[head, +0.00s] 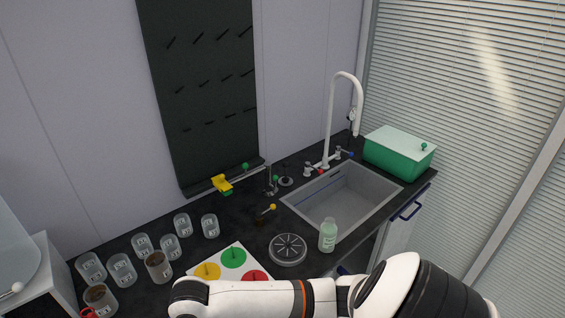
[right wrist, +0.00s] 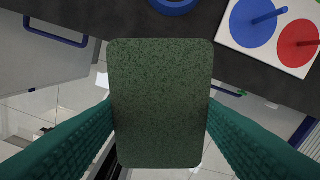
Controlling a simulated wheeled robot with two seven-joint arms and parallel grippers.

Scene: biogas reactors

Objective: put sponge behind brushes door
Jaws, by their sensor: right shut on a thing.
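The sponge (right wrist: 160,105) is a dark green, rough rectangular block in the right wrist view. My right gripper (right wrist: 160,120) has its two green ribbed fingers on either side of it and is shut on it. The sponge is held below the dark counter edge, above the floor. In the head view my right arm crosses the bottom, and its gripper and the sponge are out of sight. My left gripper is not in view. A grey door or drawer front (right wrist: 60,75) with a dark blue handle shows in the right wrist view. I cannot tell which door is the brushes door.
The black counter (head: 130,245) holds several clear jars (head: 140,245), a white board (head: 222,250) with coloured discs, a round drain-like disc (head: 287,249), a green bottle (head: 327,236), a sink (head: 340,200) and a green box (head: 397,158). A blue-handled cabinet front (head: 402,225) is at right.

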